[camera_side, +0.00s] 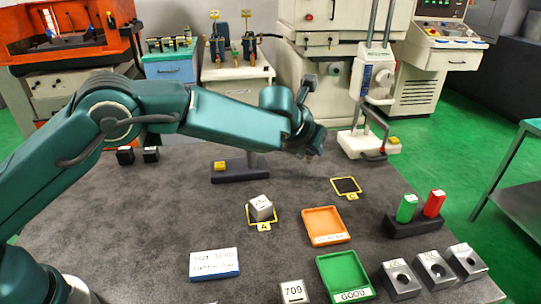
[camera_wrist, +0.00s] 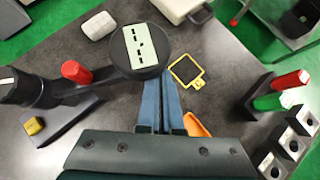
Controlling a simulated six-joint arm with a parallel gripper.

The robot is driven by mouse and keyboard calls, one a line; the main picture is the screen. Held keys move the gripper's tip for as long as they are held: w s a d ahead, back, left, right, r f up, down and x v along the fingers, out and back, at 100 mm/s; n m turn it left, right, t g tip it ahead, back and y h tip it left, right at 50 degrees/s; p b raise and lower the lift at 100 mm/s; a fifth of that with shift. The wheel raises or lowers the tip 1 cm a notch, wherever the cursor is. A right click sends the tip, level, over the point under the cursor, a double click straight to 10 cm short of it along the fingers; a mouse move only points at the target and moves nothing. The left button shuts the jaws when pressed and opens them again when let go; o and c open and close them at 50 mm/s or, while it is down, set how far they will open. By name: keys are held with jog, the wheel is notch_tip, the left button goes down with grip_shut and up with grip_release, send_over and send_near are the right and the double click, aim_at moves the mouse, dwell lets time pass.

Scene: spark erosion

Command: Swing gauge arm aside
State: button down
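The gauge with a round black head and a pale display (camera_wrist: 140,46) is in the wrist view, on a dark arm (camera_wrist: 97,84) with a red knob (camera_wrist: 75,71). The arm runs left to a black post (camera_wrist: 22,88) over a dark base (camera_wrist: 62,118). In the side view, the stand base (camera_side: 240,174) shows behind my arm, which hides the gauge head. My gripper (camera_wrist: 170,76) has its blue fingers together, at the lower right rim of the gauge head. I cannot tell whether they touch it. In the side view my gripper (camera_side: 314,153) hangs above the table.
A metal block (camera_side: 261,207) sits on yellow mark A. Mark C (camera_side: 345,187) is empty. An orange tray (camera_side: 326,226) and green tray (camera_side: 344,277) lie in front. Green and red pieces stand in a dark holder (camera_side: 413,226) at right. A white height gauge (camera_side: 372,80) stands behind.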

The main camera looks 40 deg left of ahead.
jog(key=shift+w+a, duration=0.15)
jog(key=s+d+r, duration=0.4)
jog(key=s+r, duration=0.3)
jog(key=s, duration=0.3)
jog(key=shift+s, duration=0.35)
dwell(0.3)
